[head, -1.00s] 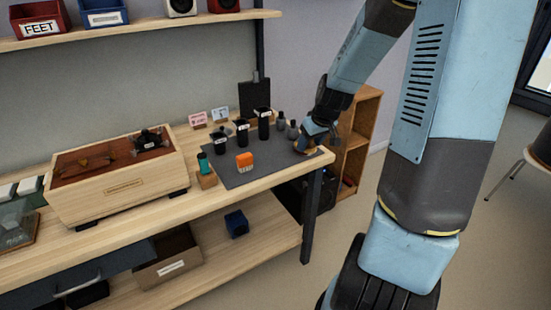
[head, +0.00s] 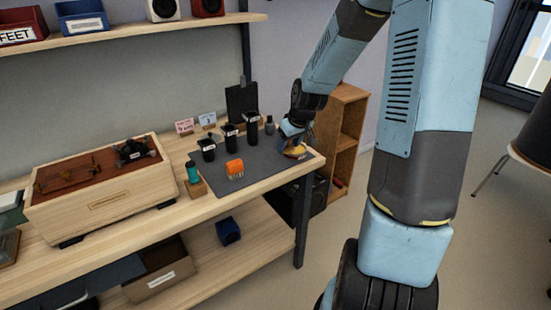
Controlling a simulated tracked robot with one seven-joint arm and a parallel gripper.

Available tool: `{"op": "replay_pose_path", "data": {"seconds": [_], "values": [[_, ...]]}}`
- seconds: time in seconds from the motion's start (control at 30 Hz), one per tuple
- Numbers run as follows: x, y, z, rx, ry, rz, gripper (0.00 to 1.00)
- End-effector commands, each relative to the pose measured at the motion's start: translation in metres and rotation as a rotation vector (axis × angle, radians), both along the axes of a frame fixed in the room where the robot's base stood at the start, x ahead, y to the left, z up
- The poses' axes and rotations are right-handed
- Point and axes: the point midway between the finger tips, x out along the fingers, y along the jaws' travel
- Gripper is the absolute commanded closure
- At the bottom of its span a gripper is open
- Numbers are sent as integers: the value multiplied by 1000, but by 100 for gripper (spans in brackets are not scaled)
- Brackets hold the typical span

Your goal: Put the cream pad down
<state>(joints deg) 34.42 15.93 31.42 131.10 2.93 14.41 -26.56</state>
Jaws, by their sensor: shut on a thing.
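My gripper (head: 294,145) is over the right end of the dark grey mat (head: 262,173) on the workbench. It is shut on the cream pad (head: 297,153), which shows as a small cream-yellow piece under the fingers. The fingers hide part of the pad. It is low over the mat; I cannot tell whether it touches it.
Several black labelled canisters (head: 230,137) and a small grey bottle (head: 270,126) stand left of my gripper. An orange brush (head: 235,169) sits on the mat, and a teal-topped item (head: 193,173) stands farther left. The mat's front middle is clear.

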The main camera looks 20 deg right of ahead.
Motion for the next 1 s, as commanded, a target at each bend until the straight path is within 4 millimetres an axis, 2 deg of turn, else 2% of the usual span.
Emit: {"op": "replay_pose_path", "data": {"seconds": [0.33,0.6,1.0], "values": [[33,19,-19,0,2,4,82],[57,31,-52,0,2,2,82],[74,40,-75,0,1,0,82]]}}
